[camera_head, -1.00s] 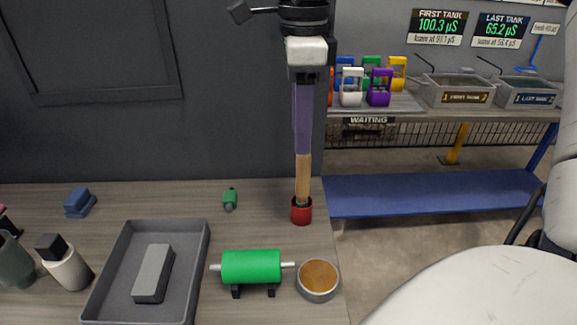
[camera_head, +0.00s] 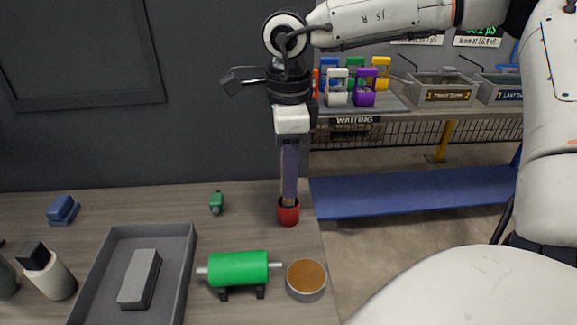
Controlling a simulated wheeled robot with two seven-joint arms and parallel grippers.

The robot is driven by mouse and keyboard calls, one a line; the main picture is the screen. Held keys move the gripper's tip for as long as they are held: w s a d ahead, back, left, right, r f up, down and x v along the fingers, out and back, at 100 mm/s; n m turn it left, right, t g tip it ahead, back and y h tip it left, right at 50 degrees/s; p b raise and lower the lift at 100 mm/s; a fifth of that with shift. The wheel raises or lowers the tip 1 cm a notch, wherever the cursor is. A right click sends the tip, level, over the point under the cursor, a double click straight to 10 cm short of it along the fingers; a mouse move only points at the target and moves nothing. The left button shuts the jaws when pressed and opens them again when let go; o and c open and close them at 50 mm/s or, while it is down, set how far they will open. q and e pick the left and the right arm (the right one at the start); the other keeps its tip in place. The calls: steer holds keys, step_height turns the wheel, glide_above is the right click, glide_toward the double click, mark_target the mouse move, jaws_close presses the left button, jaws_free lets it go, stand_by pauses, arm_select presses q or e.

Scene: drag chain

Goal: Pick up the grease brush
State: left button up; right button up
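The grease brush appears to be the upright thing with a light wooden handle (camera_head: 284,188), standing in a red cup (camera_head: 288,213) near the table's right edge. My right gripper (camera_head: 290,196) points straight down over it. A long purple strip below its white body looks like a finger and covers most of the handle. A narrow wooden edge shows to its left. I cannot tell whether the fingers touch the handle or are closed on it. The bristles are hidden. My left gripper is not in view.
A green roller (camera_head: 238,268) on dark feet and a round tin with brown contents (camera_head: 306,275) stand in front. A grey tray (camera_head: 186,262) holds a grey block (camera_head: 139,278). A small green item (camera_head: 216,203) lies left of the cup. A dark wall stands behind.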

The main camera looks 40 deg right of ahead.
jaws_close()
steer(key=shift+r+p, duration=0.4)
steer(key=shift+r, duration=4.65)
